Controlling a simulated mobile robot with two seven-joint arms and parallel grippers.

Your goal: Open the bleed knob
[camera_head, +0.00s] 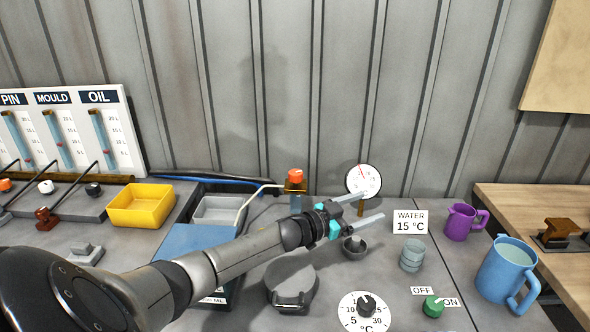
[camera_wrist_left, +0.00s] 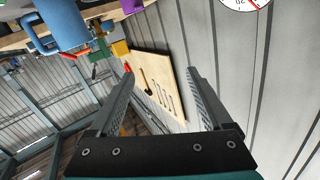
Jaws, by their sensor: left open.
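No knob in view carries a bleed label. An orange-red knob (camera_head: 295,176) sits on a brass fitting (camera_head: 296,190) with a thin pale tube, behind my left forearm. A dark round knob (camera_head: 354,245) stands just below my left gripper (camera_head: 372,208) in the head view. The left gripper is open and empty, its two fingers pointing right, near the round gauge (camera_head: 363,180). The left wrist view shows the spread fingers with nothing between them, and part of the gauge (camera_wrist_left: 240,3) at the top edge. My right gripper is not in view.
A temperature dial (camera_head: 366,305), a green OFF/ON knob (camera_head: 433,306), a WATER 15 °C sign (camera_head: 409,222), a grey stacked cylinder (camera_head: 412,255), a purple jug (camera_head: 460,221) and a blue jug (camera_head: 503,270) stand to the right. A yellow bin (camera_head: 141,206) is at left. The ribbed wall is close behind.

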